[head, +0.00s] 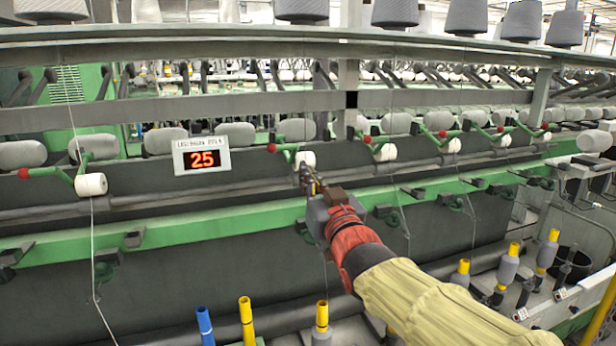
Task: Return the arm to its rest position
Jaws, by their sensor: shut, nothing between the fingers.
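My gripper (308,178) is shut and empty at the end of my arm (405,295), which wears a yellowish sleeve and reaches in from the lower right of the head view. The gripper is in front of the spinning frame, just below a small white bobbin (305,159) on a green holder with a red knob. I cannot tell whether the fingers touch that bobbin.
A green rail (200,236) runs across the frame behind my arm. A display reading 25 (202,156) hangs left of the gripper. Yellow tubes (246,318) and a blue tube (204,325) stand at the bottom. Grey-wound bobbins (507,266) stand at the lower right.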

